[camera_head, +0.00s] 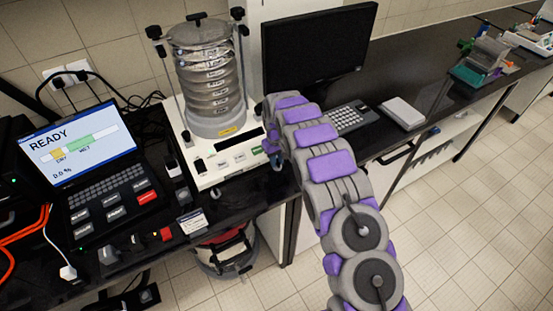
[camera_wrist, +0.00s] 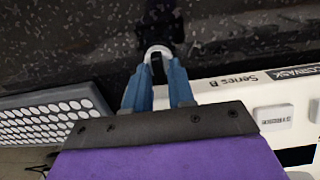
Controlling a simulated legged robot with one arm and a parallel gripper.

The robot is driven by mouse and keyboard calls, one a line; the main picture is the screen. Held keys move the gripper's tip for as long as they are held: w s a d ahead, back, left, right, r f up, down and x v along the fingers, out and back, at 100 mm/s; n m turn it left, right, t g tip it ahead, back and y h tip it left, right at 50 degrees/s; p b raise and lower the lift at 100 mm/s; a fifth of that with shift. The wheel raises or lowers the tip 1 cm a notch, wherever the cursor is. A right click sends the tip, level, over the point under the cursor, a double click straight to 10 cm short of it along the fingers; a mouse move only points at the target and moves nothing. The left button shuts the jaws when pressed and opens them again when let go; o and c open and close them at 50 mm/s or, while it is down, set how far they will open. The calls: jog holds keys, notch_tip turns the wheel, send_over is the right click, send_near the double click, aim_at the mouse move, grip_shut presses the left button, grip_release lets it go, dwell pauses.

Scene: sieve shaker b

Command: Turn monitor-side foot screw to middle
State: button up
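The sieve shaker (camera_head: 212,176) is a white base carrying a stack of round metal sieves (camera_head: 212,85). The monitor (camera_head: 318,45) stands to its right. My gripper (camera_head: 274,158) is at the base's right front corner, largely behind my arm. In the wrist view its two blue fingers (camera_wrist: 159,62) point at the dark speckled counter, beside the shaker's white edge (camera_wrist: 225,88). A pale arch lies at the fingertips, with a narrow dark gap below it; I cannot tell whether it is a held part or the tips. I cannot make out the monitor-side foot screw for certain.
A keyboard (camera_head: 349,118) lies right of my gripper and also shows in the wrist view (camera_wrist: 50,112). A white box (camera_head: 401,113) lies further right. A laptop-like panel (camera_head: 92,160) reading READY stands at the left. The dark counter's front edge is close to my arm.

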jog(key=shift+r, duration=0.1)
notch_tip(320, 180, up, 17)
jog(key=p, duration=0.1)
dwell(0.4)
jog(key=shift+r, duration=0.1)
